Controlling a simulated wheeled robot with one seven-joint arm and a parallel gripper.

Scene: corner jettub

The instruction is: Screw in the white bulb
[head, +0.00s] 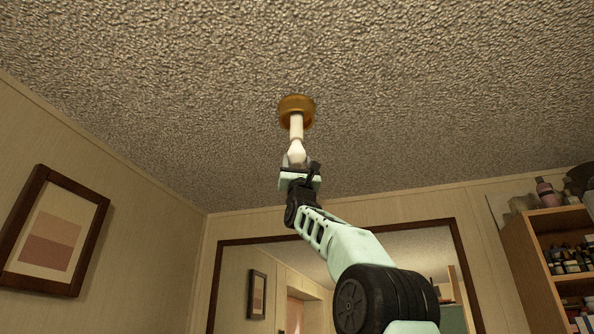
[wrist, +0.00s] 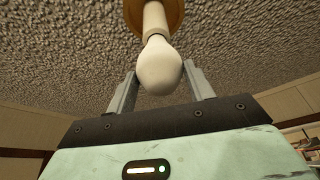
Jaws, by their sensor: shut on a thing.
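The white bulb (wrist: 159,66) is upright below the ceiling fixture, its rounded end down between my fingers. In the head view the bulb (head: 296,151) shows just above my gripper (head: 298,166), in line with the fixture. My gripper (wrist: 160,88) is shut on the bulb, one finger on each side. The ceiling fixture has a round brass-coloured base (head: 297,108) with a white socket (head: 296,128) hanging from it. The bulb's upper end meets the socket in the wrist view; how deep its thread sits is hidden.
The textured ceiling (head: 420,90) is close above my gripper. A framed picture (head: 52,236) hangs on the left wall. A large dark-framed mirror (head: 235,262) is on the far wall. A wooden shelf (head: 535,265) with bottles stands at right. The air around the fixture is clear.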

